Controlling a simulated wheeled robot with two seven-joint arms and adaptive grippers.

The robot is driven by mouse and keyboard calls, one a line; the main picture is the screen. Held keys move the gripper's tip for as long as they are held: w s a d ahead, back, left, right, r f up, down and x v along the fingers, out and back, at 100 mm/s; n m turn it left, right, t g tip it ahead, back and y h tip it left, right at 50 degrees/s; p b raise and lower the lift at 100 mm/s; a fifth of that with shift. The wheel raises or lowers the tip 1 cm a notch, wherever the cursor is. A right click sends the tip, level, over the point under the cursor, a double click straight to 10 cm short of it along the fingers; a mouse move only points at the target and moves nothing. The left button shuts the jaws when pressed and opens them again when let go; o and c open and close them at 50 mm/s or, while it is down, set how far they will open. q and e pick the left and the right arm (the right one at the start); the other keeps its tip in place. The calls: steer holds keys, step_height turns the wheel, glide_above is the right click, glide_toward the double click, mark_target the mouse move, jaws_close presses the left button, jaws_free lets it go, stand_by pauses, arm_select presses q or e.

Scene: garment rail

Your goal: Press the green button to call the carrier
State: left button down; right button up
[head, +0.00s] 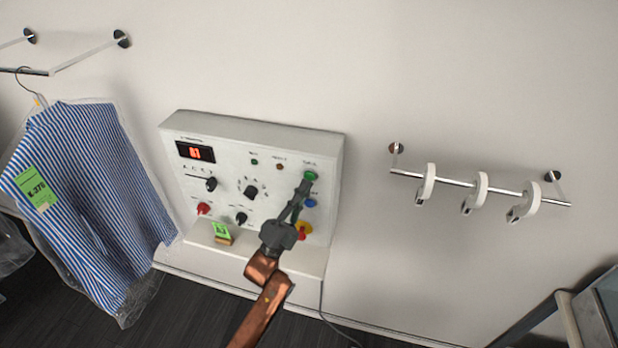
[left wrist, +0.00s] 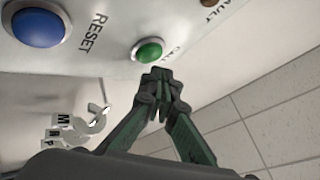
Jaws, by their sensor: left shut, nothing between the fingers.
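The green button (head: 311,176) sits at the upper right of the white control panel (head: 262,136) on the wall. In the left wrist view the green button (left wrist: 149,51) shows whole in its pale ring, with lettering beside it. My left gripper (head: 303,187) is shut and empty, and its tips reach up over the panel to just below the button. In the left wrist view the shut fingertips (left wrist: 158,80) are close beside the button's edge. I cannot tell whether they touch it. My right gripper is in neither view.
A blue button (head: 310,203) lies just below the green one, and a red-and-yellow button (head: 303,229) lower still. A red display (head: 195,152) and knobs fill the panel's left. A bagged striped shirt (head: 88,190) hangs left; a rail (head: 450,181) with white hooks is right.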

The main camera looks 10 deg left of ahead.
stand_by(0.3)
arm_select(q)
steer(key=shift+w, duration=0.1)
steer(key=shift+w, duration=0.35)
